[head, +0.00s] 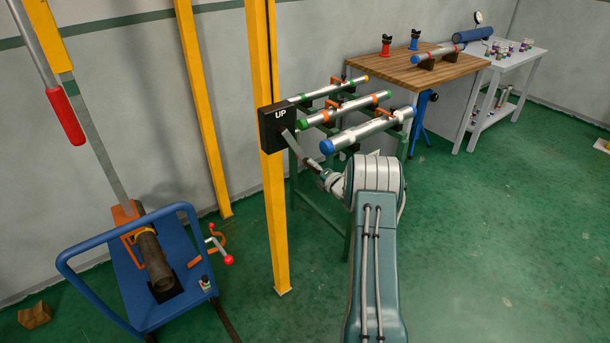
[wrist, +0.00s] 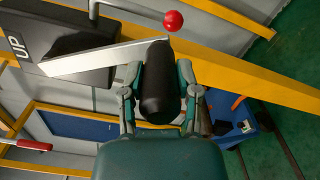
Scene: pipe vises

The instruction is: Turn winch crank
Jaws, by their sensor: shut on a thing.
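The winch is a black box (head: 275,127) marked UP on a yellow post; it also shows at the upper left of the wrist view (wrist: 62,42). Its crank is a flat silver bar (head: 298,150) that slopes down and right from the box in the head view. In the wrist view the bar (wrist: 100,60) runs from the box to a black cylindrical handle (wrist: 160,95). My gripper (head: 329,178) is shut on this handle, with a finger on each side of it. In the head view the handle is mostly hidden by my gripper.
A blue cart (head: 185,245) with a pipe in a vise stands at lower left. A green rack of pipes (head: 340,103) is behind my arm. A wooden bench (head: 430,70) stands behind on the right. A red-ended lever (head: 65,115) hangs upper left. Green floor is clear on the right.

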